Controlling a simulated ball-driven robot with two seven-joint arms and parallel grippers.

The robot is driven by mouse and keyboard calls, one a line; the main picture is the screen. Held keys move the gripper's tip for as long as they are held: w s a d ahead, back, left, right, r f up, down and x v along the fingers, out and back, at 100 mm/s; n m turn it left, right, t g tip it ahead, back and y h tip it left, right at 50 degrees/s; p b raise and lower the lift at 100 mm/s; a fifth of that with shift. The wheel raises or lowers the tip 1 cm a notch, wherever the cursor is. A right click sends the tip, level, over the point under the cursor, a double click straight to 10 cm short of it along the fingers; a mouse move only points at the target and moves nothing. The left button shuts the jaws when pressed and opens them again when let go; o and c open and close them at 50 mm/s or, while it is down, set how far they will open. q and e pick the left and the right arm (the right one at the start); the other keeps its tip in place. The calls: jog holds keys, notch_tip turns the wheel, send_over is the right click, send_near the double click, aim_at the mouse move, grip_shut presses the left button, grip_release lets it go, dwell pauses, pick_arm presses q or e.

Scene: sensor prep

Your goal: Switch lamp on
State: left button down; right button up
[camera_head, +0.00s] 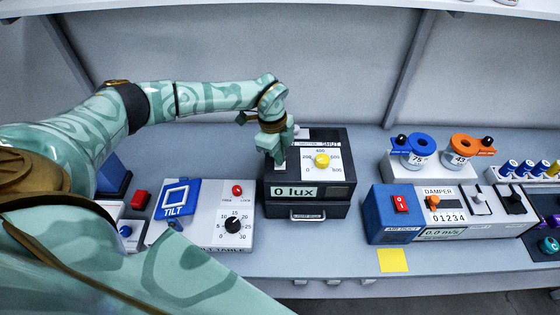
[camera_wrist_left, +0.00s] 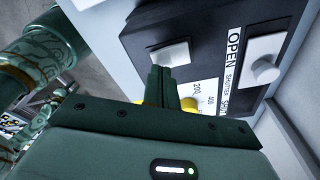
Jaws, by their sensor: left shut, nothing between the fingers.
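The lamp unit is a black box (camera_head: 338,190) with a display (camera_head: 295,191) reading 0 lux and a yellow dial knob (camera_head: 322,160) on its sloped top. A white rocker switch (camera_wrist_left: 170,55) sits on the black panel in the left wrist view. My left gripper (camera_head: 279,160) is over the left part of the box top and hides most of the switch in the head view. In the wrist view its shut, empty fingers (camera_wrist_left: 160,75) are at the switch's lower edge; I cannot tell whether they touch it. My right gripper is not in view.
A white shutter knob (camera_wrist_left: 265,68) is beside an OPEN label. The tilt table box (camera_head: 218,225) stands left of the lamp unit. A blue box with a red switch (camera_head: 400,203) and the damper unit (camera_head: 447,216) stand right. A yellow note (camera_head: 392,260) lies in front.

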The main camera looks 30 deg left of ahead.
pick_arm(q)
jog(key=shift+f+b, duration=0.45)
jog(key=shift+f, duration=0.35)
notch_tip(320, 180, up, 7)
jog(key=p, duration=0.7)
jog(key=shift+r, duration=0.1)
dwell(0.4)
